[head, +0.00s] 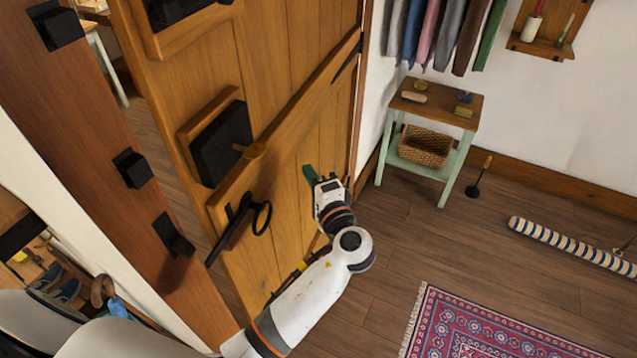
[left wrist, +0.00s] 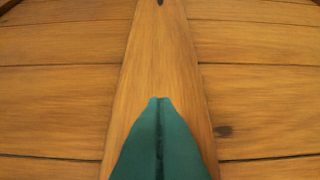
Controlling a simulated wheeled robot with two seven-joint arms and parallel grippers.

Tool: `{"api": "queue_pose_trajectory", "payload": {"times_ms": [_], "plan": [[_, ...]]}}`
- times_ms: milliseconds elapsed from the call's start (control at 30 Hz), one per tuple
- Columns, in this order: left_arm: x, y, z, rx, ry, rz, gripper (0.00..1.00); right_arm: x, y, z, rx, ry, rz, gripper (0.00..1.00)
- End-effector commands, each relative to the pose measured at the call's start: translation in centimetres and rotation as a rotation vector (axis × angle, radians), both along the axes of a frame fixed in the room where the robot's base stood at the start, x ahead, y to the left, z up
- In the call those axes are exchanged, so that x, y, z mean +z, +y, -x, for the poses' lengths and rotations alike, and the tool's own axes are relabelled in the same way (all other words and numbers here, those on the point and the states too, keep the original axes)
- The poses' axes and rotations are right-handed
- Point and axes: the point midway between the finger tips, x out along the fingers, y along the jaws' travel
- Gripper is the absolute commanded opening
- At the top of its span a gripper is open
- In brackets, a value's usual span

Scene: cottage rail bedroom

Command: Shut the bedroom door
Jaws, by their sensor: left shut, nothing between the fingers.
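The wooden bedroom door (head: 285,85) stands partly open, with a gap between its left edge and the door frame post (head: 110,130). It carries a black ring handle (head: 262,217) and a black lock box (head: 222,143). My left gripper (head: 309,172) is shut and empty, with its green fingertips at the door's face, right of the ring handle. In the left wrist view the shut fingertips (left wrist: 160,102) point at a wooden brace (left wrist: 160,50) across the door's planks. I cannot tell whether they touch it. My right gripper is not in view.
A small green-legged table (head: 440,105) with a wicker basket (head: 425,146) stands by the right wall. A striped draught roll (head: 570,245) and a patterned rug (head: 480,325) lie on the floor. Clothes (head: 440,30) hang above. Bare floor lies between door and rug.

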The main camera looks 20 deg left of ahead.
Motion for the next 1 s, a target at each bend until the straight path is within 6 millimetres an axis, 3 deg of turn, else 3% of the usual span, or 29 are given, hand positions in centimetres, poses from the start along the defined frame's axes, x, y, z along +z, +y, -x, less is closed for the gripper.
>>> {"api": "queue_pose_trajectory", "payload": {"times_ms": [133,333,867,1000], "plan": [[0.4,2.3,-2.2,0.001,-0.001,-0.004,0.00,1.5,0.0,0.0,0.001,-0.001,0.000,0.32],[0.3,5.2,-2.0,0.000,0.002,-0.002,0.00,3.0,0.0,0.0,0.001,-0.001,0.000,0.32],[-0.1,6.3,-2.0,-0.001,0.001,0.000,0.00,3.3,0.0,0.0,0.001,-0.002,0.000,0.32],[-0.2,8.4,-2.0,0.003,0.004,-0.001,0.00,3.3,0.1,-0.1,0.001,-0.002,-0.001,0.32]]}}
